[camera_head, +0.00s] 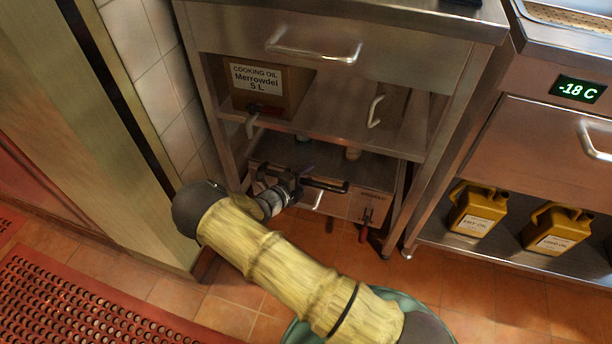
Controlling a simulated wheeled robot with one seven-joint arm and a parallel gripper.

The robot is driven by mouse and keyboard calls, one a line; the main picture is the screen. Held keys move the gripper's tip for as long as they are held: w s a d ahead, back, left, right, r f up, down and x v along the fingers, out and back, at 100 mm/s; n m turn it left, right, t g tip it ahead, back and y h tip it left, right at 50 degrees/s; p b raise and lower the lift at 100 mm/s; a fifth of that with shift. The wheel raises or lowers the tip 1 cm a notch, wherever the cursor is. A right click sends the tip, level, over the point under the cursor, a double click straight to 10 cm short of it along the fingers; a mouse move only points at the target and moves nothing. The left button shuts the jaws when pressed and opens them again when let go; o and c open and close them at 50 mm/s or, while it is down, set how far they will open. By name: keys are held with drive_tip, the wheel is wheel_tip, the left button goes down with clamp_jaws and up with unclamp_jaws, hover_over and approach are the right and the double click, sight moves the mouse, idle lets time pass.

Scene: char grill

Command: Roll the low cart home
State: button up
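The low cart (368,207) is a low steel box in the bay under the counter, below the middle shelf. A dark bar handle (325,186) runs along its upper front, and a small valve with a red end hangs at its front right. Its front sits close to the counter's front legs. My gripper (298,180) is at the left part of the bar handle, overlapping it in this view. The fingers are small and dark against the cart, so I cannot tell whether they are closed on the bar. My forearm hides the cart's lower left and the floor in front.
The steel counter (405,62) has a drawer above and a shelf with a cooking oil box (268,92). A tiled wall and a post stand close on the left. Yellow jugs (478,208) sit on a low shelf at right. A red perforated mat (70,305) lies front left.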

drive_tip(key=p+v, duration=0.6)
drive_tip(key=v, duration=1.1)
drive_tip(key=shift+r, duration=0.15)
drive_tip(key=shift+a, duration=0.1)
drive_tip(key=shift+s, duration=0.2)
